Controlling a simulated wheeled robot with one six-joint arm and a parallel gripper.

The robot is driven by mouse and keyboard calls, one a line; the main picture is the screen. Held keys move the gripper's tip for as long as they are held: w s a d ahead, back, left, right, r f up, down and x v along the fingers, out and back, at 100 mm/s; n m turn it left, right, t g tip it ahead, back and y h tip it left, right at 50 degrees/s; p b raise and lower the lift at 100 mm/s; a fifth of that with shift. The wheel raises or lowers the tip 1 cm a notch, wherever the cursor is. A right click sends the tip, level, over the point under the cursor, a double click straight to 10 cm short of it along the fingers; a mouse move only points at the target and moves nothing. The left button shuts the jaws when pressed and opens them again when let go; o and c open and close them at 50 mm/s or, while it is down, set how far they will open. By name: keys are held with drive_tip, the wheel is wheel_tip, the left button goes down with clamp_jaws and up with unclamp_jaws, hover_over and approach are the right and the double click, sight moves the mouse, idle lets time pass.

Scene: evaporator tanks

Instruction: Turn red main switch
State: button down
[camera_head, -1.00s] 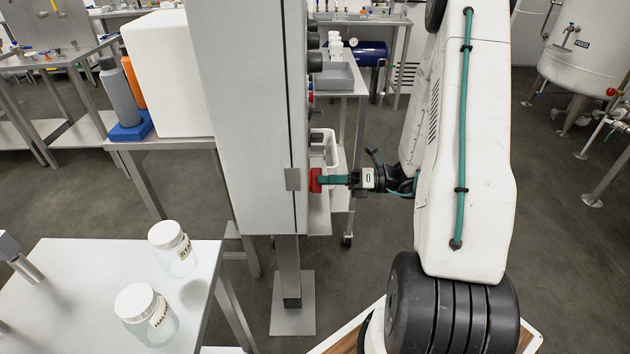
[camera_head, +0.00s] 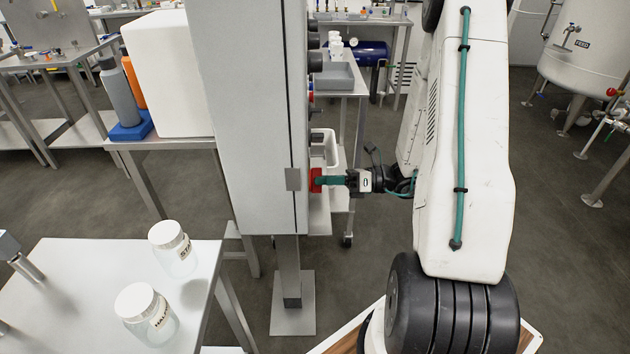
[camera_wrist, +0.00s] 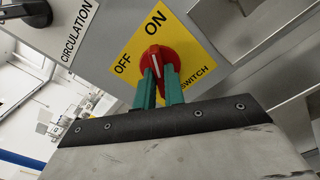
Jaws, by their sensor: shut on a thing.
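The red main switch (camera_head: 315,180) is a red knob on the side of a tall grey cabinet. In the wrist view the red knob (camera_wrist: 158,58) sits on a yellow plate (camera_wrist: 190,60) lettered OFF, ON and SWITCH. A white line on the knob points roughly toward ON, though its exact angle is hard to tell. My gripper (camera_head: 322,181) reaches the knob from the right. Its two green fingers, also in the wrist view (camera_wrist: 160,80), are shut on the knob, one on each side. The fingers hide part of the knob's lower edge.
The grey cabinet (camera_head: 245,110) stands on a post. A black knob (camera_wrist: 36,12) by a CIRCULATION label is near the switch. Lidded jars (camera_head: 146,312) stand on the front left table (camera_head: 70,270). A FEED tank (camera_head: 590,50) is at the far right. Floor between is open.

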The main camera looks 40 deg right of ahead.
drive_tip(key=shift+n, duration=1.1)
drive_tip(key=shift+n, duration=1)
drive_tip(key=shift+n, duration=1)
